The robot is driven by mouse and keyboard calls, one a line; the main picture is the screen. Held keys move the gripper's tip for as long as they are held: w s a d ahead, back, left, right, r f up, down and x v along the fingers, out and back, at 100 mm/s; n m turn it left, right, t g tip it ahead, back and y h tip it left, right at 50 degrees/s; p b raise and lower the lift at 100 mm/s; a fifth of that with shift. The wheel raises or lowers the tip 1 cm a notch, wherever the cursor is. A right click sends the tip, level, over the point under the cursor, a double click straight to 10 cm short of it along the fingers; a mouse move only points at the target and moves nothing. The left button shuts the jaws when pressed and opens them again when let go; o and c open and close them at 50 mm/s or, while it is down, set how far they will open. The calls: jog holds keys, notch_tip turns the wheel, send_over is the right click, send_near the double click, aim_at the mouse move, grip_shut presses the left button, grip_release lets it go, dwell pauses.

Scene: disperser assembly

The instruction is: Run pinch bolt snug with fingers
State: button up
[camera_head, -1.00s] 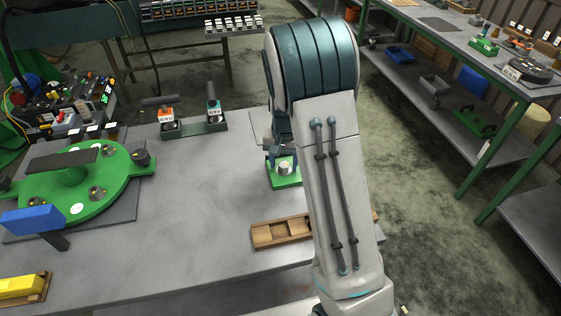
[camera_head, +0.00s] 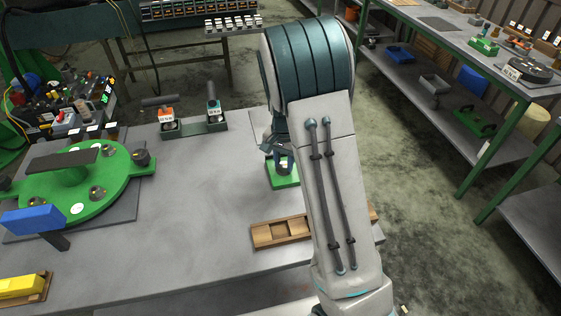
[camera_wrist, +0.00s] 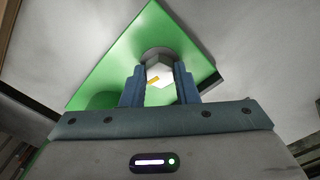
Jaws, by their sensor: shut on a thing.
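The pinch bolt (camera_wrist: 158,69) shows in the wrist view as a bright hexagonal head with a small orange mark. It stands over a dark round seat in a green block (camera_wrist: 160,28). My gripper (camera_wrist: 160,76) has its two blue fingers on either side of the head and is shut on it. In the head view the green block (camera_head: 283,178) sits near the right edge of the bench, with my gripper (camera_head: 284,161) over it. The bolt's shank and threads are hidden.
A wooden tray (camera_head: 283,231) lies in front of the green block. A rack with two tools (camera_head: 195,128) stands behind left. A green round fixture (camera_head: 75,178) is at the far left. The bench (camera_head: 200,200) between them is clear. My arm hides the bench's right edge.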

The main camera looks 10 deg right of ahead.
aim_at(284, 164)
jog(key=o, duration=1)
notch_tip(284, 164, up, 14)
jog(key=shift+b, duration=0.35)
jog(key=s+a+r+n+t, duration=0.1)
jog(key=s+n, duration=0.7)
jog(key=s, duration=1.7)
jog(key=shift+a+r+t, duration=0.15)
jog(key=shift+r+t, duration=0.5)
jog(key=shift+t, duration=0.35)
